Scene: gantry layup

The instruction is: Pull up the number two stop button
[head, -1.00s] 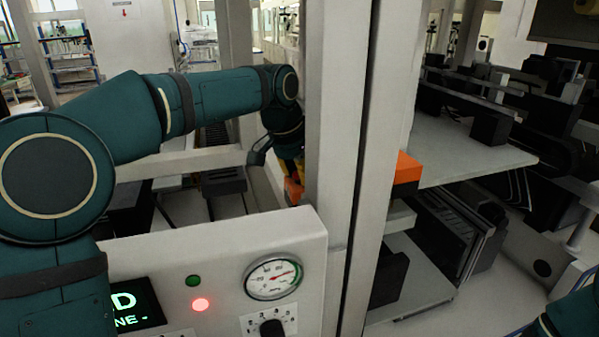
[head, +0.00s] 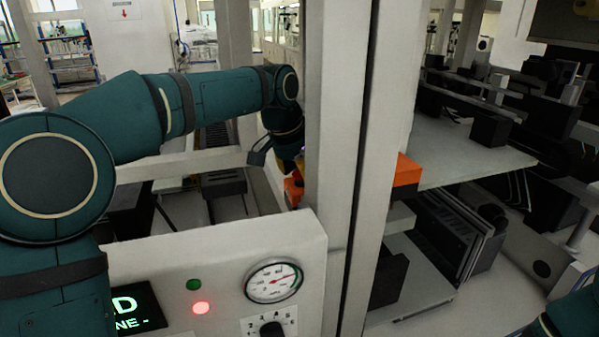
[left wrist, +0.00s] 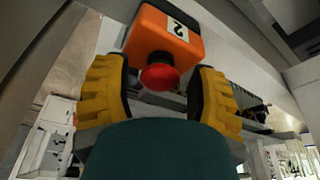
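The number two stop button is a red mushroom knob (left wrist: 160,77) on an orange box (left wrist: 160,36) in the left wrist view. The box carries a white label with a 2. My left gripper (left wrist: 160,92) is open, with one yellow finger on each side of the knob and gaps on both sides. In the head view, my left gripper (head: 288,160) is at a grey post, next to an orange box (head: 293,188). The post partly hides the box, and the knob cannot be made out there. My right gripper is not in view; only part of my right arm shows at the lower right.
The grey post (head: 335,120) stands right beside my left gripper. A control panel (head: 225,255) with a gauge (head: 273,280), lamps and a dial is in front. Another orange piece (head: 407,172) shows right of the post, by a pale shelf (head: 465,155).

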